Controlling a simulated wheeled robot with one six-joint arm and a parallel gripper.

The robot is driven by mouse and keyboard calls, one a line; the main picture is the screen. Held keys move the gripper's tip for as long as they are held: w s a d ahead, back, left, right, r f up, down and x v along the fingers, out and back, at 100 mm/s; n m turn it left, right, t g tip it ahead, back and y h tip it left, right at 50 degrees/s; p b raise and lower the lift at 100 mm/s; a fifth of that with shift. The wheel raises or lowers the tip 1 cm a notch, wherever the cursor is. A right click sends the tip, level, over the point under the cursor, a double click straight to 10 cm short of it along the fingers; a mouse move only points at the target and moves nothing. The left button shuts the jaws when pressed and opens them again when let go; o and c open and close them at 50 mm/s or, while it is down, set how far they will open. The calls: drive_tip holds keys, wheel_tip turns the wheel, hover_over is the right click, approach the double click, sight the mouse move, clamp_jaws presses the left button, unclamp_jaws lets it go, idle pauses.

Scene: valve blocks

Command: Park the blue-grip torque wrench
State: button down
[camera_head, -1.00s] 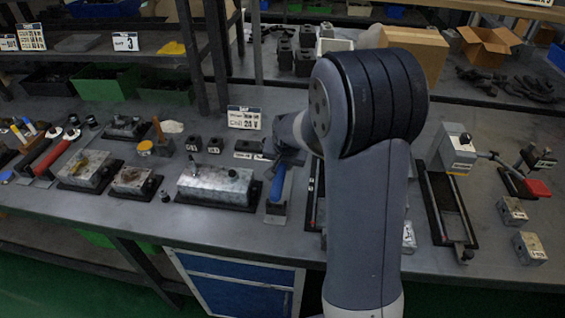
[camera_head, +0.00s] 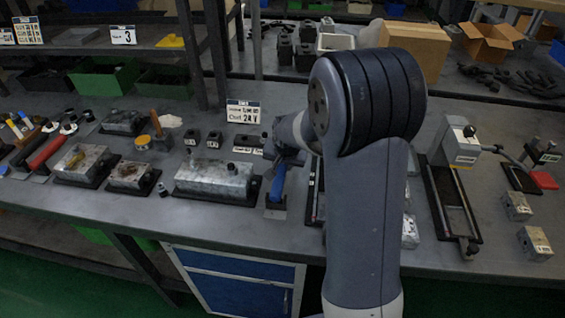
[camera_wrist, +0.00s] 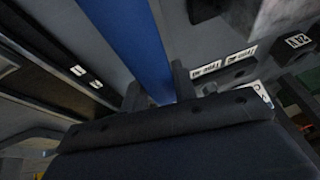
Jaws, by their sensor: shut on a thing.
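The blue-grip torque wrench shows as a blue grip (camera_head: 278,182) standing steeply below my gripper in the head view, just right of a large metal valve block (camera_head: 214,178). In the wrist view, the blue grip (camera_wrist: 135,45) runs from the top edge down between the fingers. My gripper (camera_wrist: 155,92) is shut on it. In the head view, my gripper (camera_head: 284,158) is partly hidden by my arm. The lower end of the wrench is near a small dark base (camera_head: 276,212) on the bench; whether they touch is unclear. The rest of the wrench is hidden.
Several metal blocks stand on the bench to the left, beside a red-handled tool (camera_head: 46,150). A label card (camera_head: 243,112) stands behind my gripper. A long dark frame (camera_head: 450,205) and a grey-white device (camera_head: 460,142) are to the right. Small bare bench patches lie between.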

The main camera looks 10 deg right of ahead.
drive_tip(key=shift+f+b, duration=0.45)
drive_tip(key=shift+f, duration=0.15)
drive_tip(key=c, duration=1)
unclamp_jaws()
drive_tip(key=shift+c, duration=0.2)
drive_tip(key=v, duration=1)
drive_tip(key=shift+s+r, duration=0.2)
drive_tip(key=shift+r, duration=0.15)
drive_tip(key=x, duration=1.1)
drive_tip(key=shift+r, duration=0.15)
